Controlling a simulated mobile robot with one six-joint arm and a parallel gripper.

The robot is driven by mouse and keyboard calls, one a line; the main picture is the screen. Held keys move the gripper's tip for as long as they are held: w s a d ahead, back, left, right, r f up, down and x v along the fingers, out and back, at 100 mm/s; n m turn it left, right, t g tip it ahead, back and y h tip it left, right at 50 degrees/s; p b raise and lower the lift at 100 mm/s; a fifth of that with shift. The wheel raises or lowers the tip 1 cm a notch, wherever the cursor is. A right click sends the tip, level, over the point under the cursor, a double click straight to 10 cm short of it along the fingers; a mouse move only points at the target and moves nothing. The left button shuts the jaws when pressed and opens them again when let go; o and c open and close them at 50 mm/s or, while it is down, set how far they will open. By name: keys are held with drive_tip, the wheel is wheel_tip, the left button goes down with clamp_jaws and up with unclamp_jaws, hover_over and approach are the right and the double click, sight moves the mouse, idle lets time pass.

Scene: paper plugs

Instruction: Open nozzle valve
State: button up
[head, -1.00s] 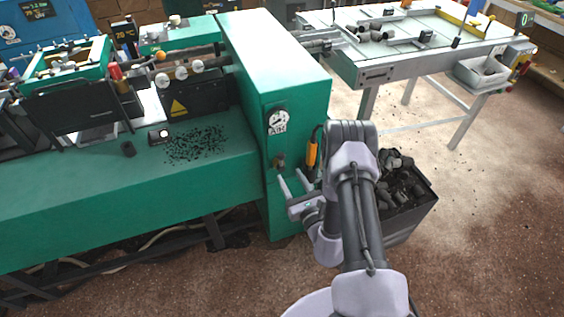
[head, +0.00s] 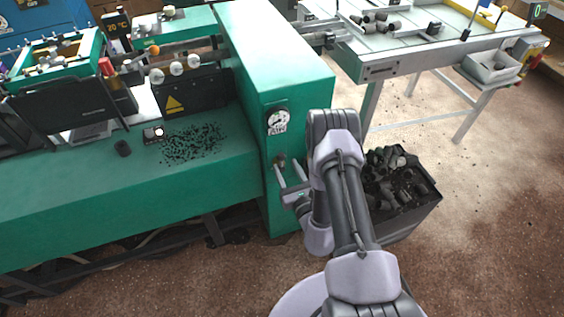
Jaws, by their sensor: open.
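The nozzle valve (head: 281,160) is a small dark fitting on the end face of the green machine (head: 297,205), below a round white gauge marked AIR (head: 277,122). My gripper (head: 287,166) is open, its two pale fingers pointing up toward the machine face. The fingertips are close to the valve, one at its lower left and one to its right. Nothing shows held between them. I cannot tell whether they touch the valve or how far it is turned.
A dark bin of black pieces (head: 432,205) stands on the floor right of my arm. A light metal table (head: 395,62) stands behind. Black crumbs (head: 192,143) lie on the machine's green bench (head: 120,195). Brown floor is free at the right.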

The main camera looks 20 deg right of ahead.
sight(281, 162)
drive_tip(key=shift+w, duration=1.85)
drive_tip(key=c, duration=0.9)
